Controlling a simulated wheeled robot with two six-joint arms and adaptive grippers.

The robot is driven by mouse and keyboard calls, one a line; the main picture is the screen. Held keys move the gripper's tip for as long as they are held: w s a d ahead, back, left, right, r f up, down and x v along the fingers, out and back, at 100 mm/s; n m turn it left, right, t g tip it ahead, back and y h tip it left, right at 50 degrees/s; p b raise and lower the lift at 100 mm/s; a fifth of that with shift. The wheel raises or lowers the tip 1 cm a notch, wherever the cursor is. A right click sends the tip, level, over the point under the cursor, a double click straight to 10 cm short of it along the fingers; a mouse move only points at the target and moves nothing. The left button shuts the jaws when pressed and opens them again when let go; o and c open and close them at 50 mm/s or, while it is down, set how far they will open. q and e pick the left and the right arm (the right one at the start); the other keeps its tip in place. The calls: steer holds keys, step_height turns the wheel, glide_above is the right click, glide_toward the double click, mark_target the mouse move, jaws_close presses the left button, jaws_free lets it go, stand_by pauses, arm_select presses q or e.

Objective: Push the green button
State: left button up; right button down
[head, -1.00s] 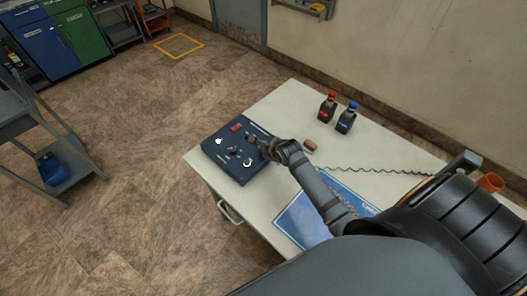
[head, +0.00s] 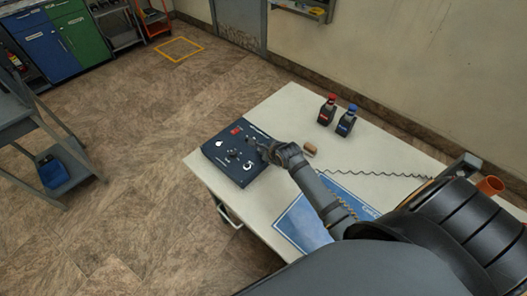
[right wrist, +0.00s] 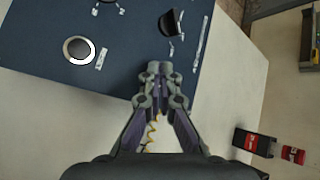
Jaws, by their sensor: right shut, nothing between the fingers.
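A dark blue control panel (head: 214,153) lies on the near left corner of the pale table, with knobs, a red part and a white-ringed round control on its top. I cannot make out a green button in either view; my gripper hides part of the panel. My right gripper (head: 259,146) is over the panel's right side, shut and empty. In the right wrist view its closed fingertips (right wrist: 158,68) are over the edge of the panel (right wrist: 40,22), right of a white-ringed round control (right wrist: 78,50) and below a black knob (right wrist: 171,22). My left gripper is not in view.
A small brown piece (head: 309,150) lies right of my gripper. A blue sheet (head: 300,222) lies under my right arm. The table (head: 285,107) is clear behind the panel.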

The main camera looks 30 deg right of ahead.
steer(key=shift+f, duration=0.1)
steer(key=shift+f, duration=0.35)
stand_by(0.3)
steer(key=shift+r+p, duration=0.5)
steer(key=shift+p, duration=0.6)
steer(key=shift+f, duration=0.1)
step_height(320, 180, up, 6)
steer(key=p, duration=0.6)
steer(key=shift+p, duration=0.35)
